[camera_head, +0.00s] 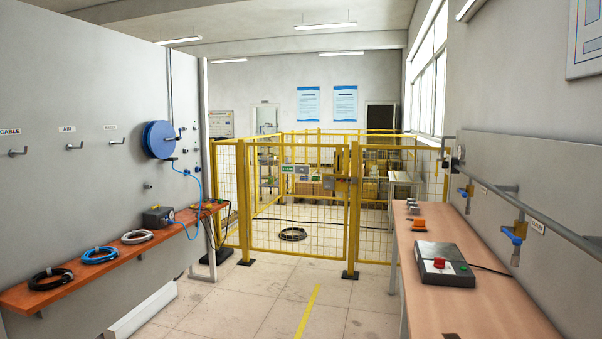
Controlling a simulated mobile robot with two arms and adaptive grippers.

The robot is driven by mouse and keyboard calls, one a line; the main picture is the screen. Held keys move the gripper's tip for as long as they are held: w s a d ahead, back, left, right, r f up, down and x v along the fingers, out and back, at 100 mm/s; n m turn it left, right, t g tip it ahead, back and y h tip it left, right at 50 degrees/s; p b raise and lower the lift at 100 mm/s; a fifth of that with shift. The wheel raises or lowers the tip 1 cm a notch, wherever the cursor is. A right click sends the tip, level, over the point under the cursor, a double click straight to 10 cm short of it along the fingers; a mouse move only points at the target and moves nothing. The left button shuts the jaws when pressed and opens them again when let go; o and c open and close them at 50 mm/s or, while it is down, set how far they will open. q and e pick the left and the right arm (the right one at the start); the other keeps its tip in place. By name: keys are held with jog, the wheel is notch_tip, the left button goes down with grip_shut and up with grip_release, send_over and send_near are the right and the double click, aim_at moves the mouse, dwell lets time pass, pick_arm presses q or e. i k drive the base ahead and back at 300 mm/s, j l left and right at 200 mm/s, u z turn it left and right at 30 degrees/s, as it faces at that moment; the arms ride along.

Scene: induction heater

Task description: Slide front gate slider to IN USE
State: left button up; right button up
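The front gate (270,247) is a yellow-framed mesh gate in a yellow fence, straight ahead at mid distance. It appears closed. Across its upper part is a small plate with a green patch (288,169), probably the slider sign; its text is too small to read. Small grey and green pieces (303,173) sit right beside it. I cannot tell the slider's position. Neither of my grippers is in view.
An orange shelf (100,268) with coiled hoses runs along the left wall. A wooden bench (478,310) with a control box (443,264) stands on the right. The tiled floor between them is clear up to the gate, with a yellow line (308,312). A black coil (292,234) lies behind the gate.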

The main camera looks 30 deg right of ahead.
aim_at(298, 168)
jog(key=i+j+z, duration=0.15)
jog(key=i, duration=0.3)
jog(key=i+j+z, duration=0.1)
jog(key=i, duration=0.35)
jog(key=i+j+z, duration=0.15)
jog(key=i, duration=0.3)
jog(key=i+l+z, duration=0.2)
jog(key=i+z, duration=0.15)
jog(key=i, duration=0.3)
jog(key=i+z, duration=0.3)
jog(key=i, duration=0.35)
jog(key=i+j+z, duration=0.1)
jog(key=i+z, duration=0.25)
jog(key=i, duration=0.3)
jog(key=i+u, duration=0.15)
jog(key=i, duration=0.35)
jog(key=i+l+u, duration=0.1)
jog(key=i, duration=0.4)
jog(key=i+l+u, duration=0.15)
jog(key=i, duration=0.35)
jog(key=i+l+u, duration=0.15)
jog(key=i, duration=0.35)
